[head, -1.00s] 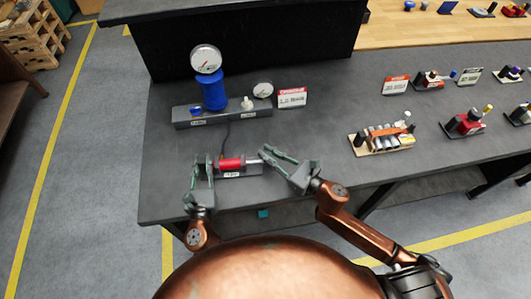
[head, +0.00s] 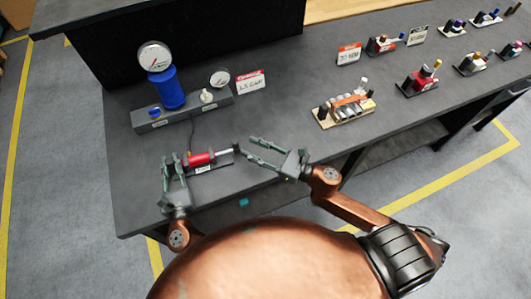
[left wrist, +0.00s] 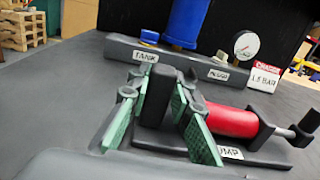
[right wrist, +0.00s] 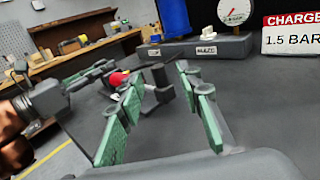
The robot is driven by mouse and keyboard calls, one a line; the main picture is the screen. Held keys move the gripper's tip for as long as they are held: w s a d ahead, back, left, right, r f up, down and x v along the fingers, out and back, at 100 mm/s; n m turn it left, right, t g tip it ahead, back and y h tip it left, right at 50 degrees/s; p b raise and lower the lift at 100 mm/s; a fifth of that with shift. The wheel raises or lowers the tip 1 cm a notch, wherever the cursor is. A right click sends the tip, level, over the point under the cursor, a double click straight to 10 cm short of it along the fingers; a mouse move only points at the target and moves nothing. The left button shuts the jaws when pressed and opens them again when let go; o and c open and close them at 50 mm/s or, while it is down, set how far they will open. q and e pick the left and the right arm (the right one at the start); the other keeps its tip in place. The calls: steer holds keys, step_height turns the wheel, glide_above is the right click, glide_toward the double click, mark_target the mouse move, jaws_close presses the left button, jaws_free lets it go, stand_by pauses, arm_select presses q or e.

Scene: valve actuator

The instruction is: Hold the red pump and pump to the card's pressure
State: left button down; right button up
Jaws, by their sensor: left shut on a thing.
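The red pump (head: 200,159) lies on the bench, with a black end block (left wrist: 162,96) at its left and a metal rod with a black handle (left wrist: 307,124) at its right. My left gripper (head: 174,158) is shut on the end block; it also shows in the left wrist view (left wrist: 160,85). My right gripper (head: 245,147) is open at the handle side; in the right wrist view the handle (right wrist: 160,80) appears between its open fingers (right wrist: 152,72). The card (right wrist: 292,37) reads 1.5 BAR. The small gauge (right wrist: 234,10) stands beside it; its reading is unclear.
Behind the pump, a grey base (head: 182,113) carries a blue tank (head: 167,88) with a gauge (head: 155,56) on top, a blue knob (head: 155,113) and a white knob (head: 207,95). A wooden board with cylinders (head: 345,108) and other devices stand to the right.

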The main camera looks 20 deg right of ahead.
mark_target(236, 146)
steer(key=v, duration=0.5)
steer(key=shift+s+d, duration=0.25)
steer(key=shift+s, duration=0.05)
steer(key=shift+c, duration=0.9)
steer(key=v, duration=0.2)
steer(key=f+v, duration=0.1)
steer(key=v, duration=0.2)
steer(key=shift+s+f, duration=0.1)
steer(key=shift+s, duration=0.15)
jaws_close()
steer(key=x, duration=1.3)
steer(key=shift+w+a, duration=0.15)
steer(key=shift+w, duration=0.05)
steer(key=a, duration=0.6)
steer(key=shift+w, duration=0.2)
steer(key=shift+d, duration=0.1)
steer(key=shift+s, duration=0.1)
